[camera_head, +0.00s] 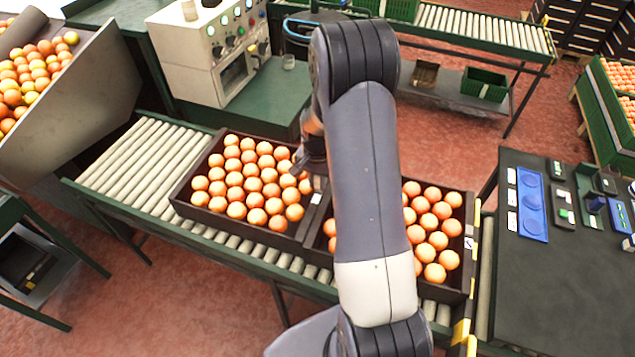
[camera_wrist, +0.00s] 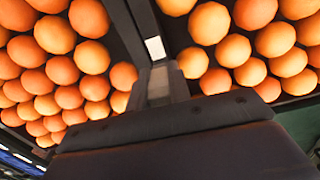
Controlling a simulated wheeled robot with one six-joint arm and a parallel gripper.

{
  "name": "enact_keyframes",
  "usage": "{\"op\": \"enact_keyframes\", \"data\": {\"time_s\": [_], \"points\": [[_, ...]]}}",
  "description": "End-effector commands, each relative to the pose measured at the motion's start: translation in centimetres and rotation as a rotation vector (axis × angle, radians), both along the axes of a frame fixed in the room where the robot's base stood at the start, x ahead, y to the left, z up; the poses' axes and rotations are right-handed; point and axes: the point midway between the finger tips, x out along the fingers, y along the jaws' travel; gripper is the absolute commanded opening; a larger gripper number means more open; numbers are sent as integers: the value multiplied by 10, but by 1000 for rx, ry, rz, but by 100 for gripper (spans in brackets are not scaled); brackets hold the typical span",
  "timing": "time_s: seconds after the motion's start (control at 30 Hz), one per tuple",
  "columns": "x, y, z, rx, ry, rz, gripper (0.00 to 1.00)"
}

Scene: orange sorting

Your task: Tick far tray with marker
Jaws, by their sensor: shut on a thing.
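Two dark trays of oranges stand side by side on the roller conveyor: the left tray (camera_head: 232,227) and the right tray (camera_head: 456,292), which my arm partly covers. My gripper (camera_head: 312,168) is low over the right end of the left tray, near the gap between the trays. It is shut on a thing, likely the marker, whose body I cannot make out. A small white label (camera_head: 317,184) sits on the left tray's right wall; it also shows in the wrist view (camera_wrist: 155,48), just ahead of the gripper. I cannot tell whether the label bears a tick.
A dark bench (camera_head: 545,290) with a blue tray (camera_head: 532,205) and small devices stands at right. A cream machine (camera_head: 215,55) stands behind the conveyor. A bin of oranges (camera_head: 75,105) is at far left. Bare rollers (camera_head: 140,165) lie left of the trays.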

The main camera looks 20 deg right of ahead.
Motion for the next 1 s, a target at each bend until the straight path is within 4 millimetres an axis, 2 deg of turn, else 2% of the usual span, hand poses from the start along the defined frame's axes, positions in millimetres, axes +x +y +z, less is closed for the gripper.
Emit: {"op": "enact_keyframes", "data": {"time_s": [0.03,0.53,1.0], "points": [[0,0,7,0,0,0,0],[0,0,46,0,0,0,0],[0,0,47,0,0,0,0]]}}
